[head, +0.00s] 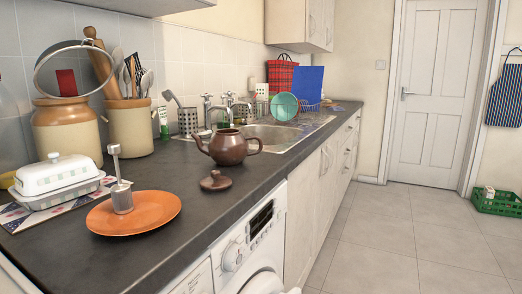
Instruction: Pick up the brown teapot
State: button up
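The brown teapot (229,149) stands upright on the dark counter (183,222), in front of the sink. Its spout points left and its handle is on the right. Its top looks open. A brown lid (215,182) lies on the counter just in front of it, apart from it. My gripper does not show in the head view. Nothing is seen touching the teapot.
An orange plate (134,212) with a small grey-white utensil (120,185) is at the front left. A white butter dish (56,178) and utensil crock (130,125) stand left. The sink (266,136) is behind. A washer (249,244) sits below; the tiled floor (400,240) is clear.

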aim_at(228, 147)
jog(key=z, duration=1.05)
jog(key=i, duration=1.15)
jog(key=u, duration=1.85)
